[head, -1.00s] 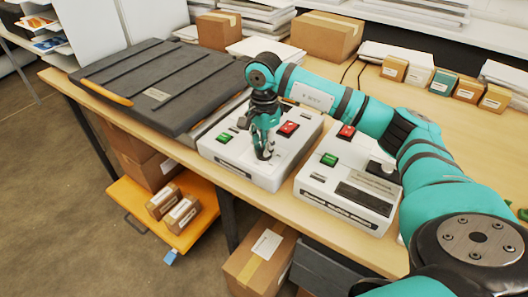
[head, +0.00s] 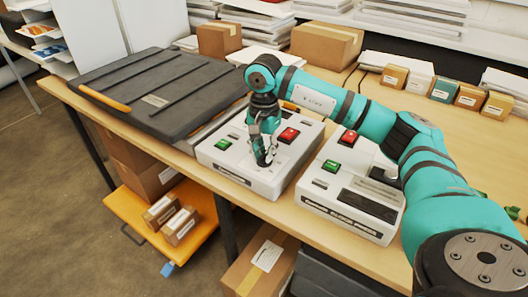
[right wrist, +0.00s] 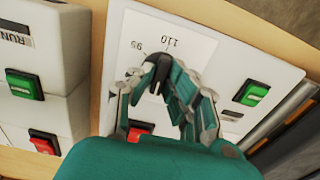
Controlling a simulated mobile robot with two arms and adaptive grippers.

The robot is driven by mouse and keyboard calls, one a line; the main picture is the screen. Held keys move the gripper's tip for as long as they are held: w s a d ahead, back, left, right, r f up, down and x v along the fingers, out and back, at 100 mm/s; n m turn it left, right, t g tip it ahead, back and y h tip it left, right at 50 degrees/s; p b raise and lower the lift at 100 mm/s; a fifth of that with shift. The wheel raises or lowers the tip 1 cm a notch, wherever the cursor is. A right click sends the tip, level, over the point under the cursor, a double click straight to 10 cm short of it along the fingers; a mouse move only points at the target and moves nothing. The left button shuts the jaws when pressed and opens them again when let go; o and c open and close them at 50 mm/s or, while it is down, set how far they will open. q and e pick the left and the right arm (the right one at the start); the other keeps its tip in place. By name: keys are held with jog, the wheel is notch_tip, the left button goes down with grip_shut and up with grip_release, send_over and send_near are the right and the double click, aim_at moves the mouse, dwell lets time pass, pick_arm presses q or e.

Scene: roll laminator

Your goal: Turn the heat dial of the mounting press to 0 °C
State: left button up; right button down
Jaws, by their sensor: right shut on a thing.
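The mounting press shows in the head view as a white control box (head: 236,163) beside a dark ribbed lid (head: 150,88) with an orange handle. The box carries a green button (head: 222,145) and a red button (head: 289,135). My right gripper (head: 265,161) reaches down onto the box top and is shut on the heat dial. In the right wrist view the dark dial (right wrist: 158,70) shows between the fingertips, beside the printed marks 95 and 110. The fingers hide most of the dial, and I cannot read its setting. My left gripper is not in view.
A second white machine (head: 345,190) with green and red buttons stands close on the right. Small boxes (head: 468,96) and cardboard boxes (head: 326,40) line the back of the wooden table. An orange shelf (head: 150,225) with packages sits below.

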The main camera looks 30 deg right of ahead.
aim_at(264, 154)
jog(key=shift+r, duration=0.1)
jog(key=c, duration=1.3)
grip_release()
jog(key=shift+c, duration=0.2)
notch_tip(264, 154, up, 12)
